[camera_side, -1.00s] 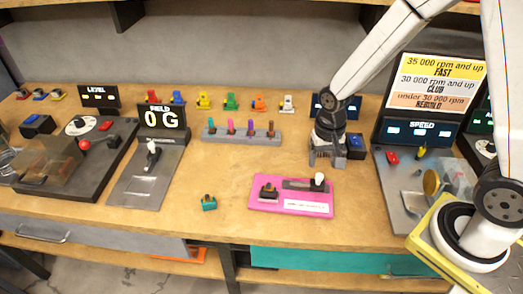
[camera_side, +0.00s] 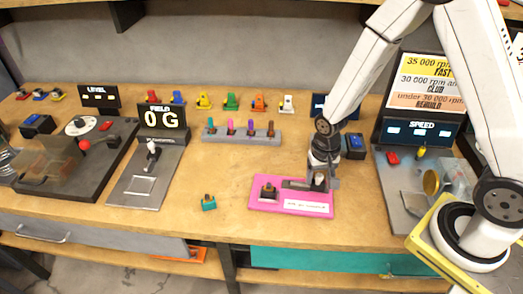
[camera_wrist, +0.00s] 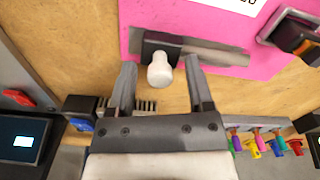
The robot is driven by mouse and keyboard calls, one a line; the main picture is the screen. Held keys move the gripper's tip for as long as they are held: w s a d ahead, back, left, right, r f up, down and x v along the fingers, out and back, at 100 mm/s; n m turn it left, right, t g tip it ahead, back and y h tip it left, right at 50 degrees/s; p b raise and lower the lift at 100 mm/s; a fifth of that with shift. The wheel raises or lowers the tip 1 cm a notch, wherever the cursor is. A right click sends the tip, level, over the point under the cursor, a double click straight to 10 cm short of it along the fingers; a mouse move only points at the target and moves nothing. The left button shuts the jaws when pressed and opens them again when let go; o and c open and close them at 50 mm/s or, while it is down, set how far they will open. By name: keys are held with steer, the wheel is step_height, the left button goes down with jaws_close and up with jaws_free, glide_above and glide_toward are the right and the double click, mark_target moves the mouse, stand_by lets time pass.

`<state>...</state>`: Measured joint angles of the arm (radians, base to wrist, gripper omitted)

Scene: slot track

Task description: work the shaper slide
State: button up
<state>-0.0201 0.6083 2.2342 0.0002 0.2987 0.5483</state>
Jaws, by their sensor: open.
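The shaper slide is a pink plate (camera_side: 262,206) on the table, with a dark slot and a white knob (camera_wrist: 160,70). The knob sits at the right end of the slot in the side view, mostly hidden there by my gripper (camera_side: 320,180). In the wrist view my gripper (camera_wrist: 158,82) is open, with one finger on each side of the knob and visible gaps to it. A small dark and brown part (camera_side: 269,191) is seated at the plate's left; it also shows in the wrist view (camera_wrist: 296,36).
A small teal part (camera_side: 208,203) stands left of the plate. A grey rack (camera_side: 242,136) with several coloured pegs is behind it. A blue button box (camera_side: 355,146) stands behind my gripper, and the speed station (camera_side: 418,132) is at right.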

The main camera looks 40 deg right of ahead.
jaws_close()
stand_by(1.4)
